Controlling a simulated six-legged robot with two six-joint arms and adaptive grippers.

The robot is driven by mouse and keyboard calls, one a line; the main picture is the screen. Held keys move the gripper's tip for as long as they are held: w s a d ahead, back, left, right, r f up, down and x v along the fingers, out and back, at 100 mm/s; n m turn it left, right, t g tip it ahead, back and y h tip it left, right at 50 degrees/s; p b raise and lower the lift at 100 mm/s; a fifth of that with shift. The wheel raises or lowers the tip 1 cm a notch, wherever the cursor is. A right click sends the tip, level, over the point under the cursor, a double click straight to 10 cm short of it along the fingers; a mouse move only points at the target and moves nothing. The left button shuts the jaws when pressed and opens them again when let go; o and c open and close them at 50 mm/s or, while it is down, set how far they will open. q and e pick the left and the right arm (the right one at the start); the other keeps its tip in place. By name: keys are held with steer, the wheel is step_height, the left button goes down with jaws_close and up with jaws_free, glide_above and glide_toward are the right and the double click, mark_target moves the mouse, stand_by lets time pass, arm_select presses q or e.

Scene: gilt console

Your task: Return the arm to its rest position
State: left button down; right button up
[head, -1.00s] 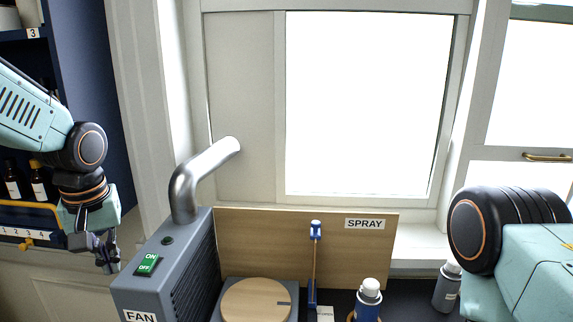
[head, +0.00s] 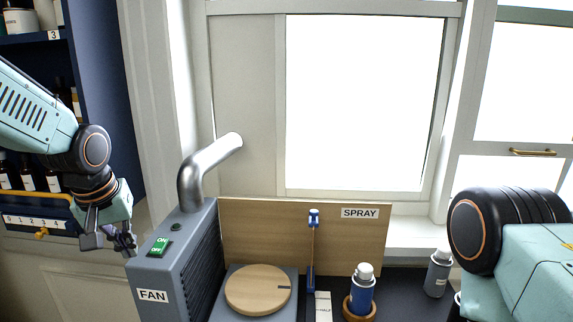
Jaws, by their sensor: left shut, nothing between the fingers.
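My left arm comes in from the left, and its gripper (head: 110,242) hangs in front of the left side of the grey fan box, near its green switch. The gripper points downward, is shut and holds nothing. Whether it touches the fan box cannot be told from this view. My right arm (head: 510,240) fills the lower right corner; its gripper is outside the view.
The grey fan box (head: 152,270) with a metal pipe (head: 190,185) stands right of my left gripper. A round wooden disc (head: 258,290), a blue spray bottle (head: 362,290) and a grey bottle (head: 438,275) stand before the window. A blue shelf (head: 98,100) is at left.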

arm_select(q)
steer(key=s+d+f+m+t+b, duration=0.1)
steer(key=s+d+f+b, duration=0.15)
steer(key=f, duration=0.65)
steer(key=s+d+f+m+t+h+b, duration=0.15)
steer(key=f+b, duration=0.25)
steer(key=f, duration=0.5)
steer(key=s+d+f+b, duration=0.1)
steer(key=d+f+b, duration=0.15)
steer(key=f, duration=0.65)
steer(key=s+f+g+y+b, duration=0.1)
steer(key=s+f+g+b, duration=0.5)
steer(key=s+f+b, duration=1)
steer(key=s+f+m, duration=0.1)
steer(key=s+f, duration=1.2)
steer(key=f, duration=0.2)
steer(key=shift+s+d+f, duration=0.15)
steer(key=shift+s+d, duration=0.05)
steer(key=shift+s, duration=0.1)
